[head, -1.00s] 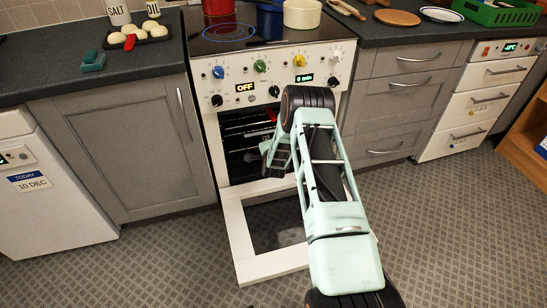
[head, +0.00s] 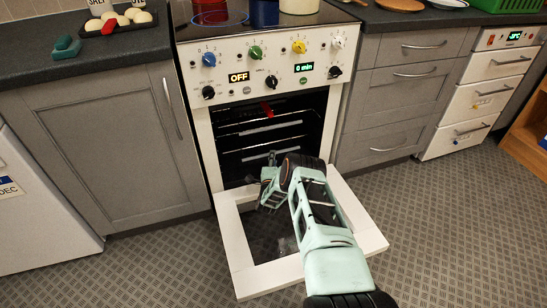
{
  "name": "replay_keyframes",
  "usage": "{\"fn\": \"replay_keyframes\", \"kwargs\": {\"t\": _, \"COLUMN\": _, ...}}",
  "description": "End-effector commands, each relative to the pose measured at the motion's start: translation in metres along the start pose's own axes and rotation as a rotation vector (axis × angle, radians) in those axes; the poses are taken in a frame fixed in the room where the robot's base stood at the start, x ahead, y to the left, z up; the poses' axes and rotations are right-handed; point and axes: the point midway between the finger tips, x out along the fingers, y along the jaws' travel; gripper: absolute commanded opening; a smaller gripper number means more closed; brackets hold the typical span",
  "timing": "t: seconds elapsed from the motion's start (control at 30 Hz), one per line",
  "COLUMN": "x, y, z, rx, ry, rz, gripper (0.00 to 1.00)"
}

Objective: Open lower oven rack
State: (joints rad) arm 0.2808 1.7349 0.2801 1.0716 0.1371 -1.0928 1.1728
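The white oven (head: 196,130) stands in the middle of the head view with its door (head: 236,252) folded down flat in front. Inside the dark cavity are wire racks. The upper rack (head: 245,131) has a light front strip, and the lower rack (head: 250,158) has a similar strip below it. Both appear to sit inside the cavity. My gripper (head: 268,190) hangs over the open door, in front of and below the lower rack, seemingly apart from it. My arm hides its far side, and I cannot tell whether its fingers are open.
A small red item (head: 267,110) shows near the top of the cavity. Grey drawers (head: 405,90) flank the oven on the right and a grey cupboard (head: 105,150) on the left. The patterned floor (head: 430,240) is clear at right.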

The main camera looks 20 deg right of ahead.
Motion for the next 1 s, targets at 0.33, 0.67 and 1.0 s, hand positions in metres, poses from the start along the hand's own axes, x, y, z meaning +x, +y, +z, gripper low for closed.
{"fn": "replay_keyframes", "kwargs": {"t": 0.33, "x": 0.044, "y": 0.003, "z": 0.001, "rx": -0.002, "ry": -0.001, "rz": -0.001, "gripper": 0.28}}
{"fn": "replay_keyframes", "kwargs": {"t": 0.67, "x": 0.051, "y": 0.0, "z": 0.001, "rx": -0.001, "ry": -0.002, "rz": 0.001, "gripper": 0.28}}
{"fn": "replay_keyframes", "kwargs": {"t": 1.0, "x": 0.051, "y": 0.0, "z": 0.001, "rx": -0.001, "ry": -0.001, "rz": 0.001, "gripper": 0.03}}
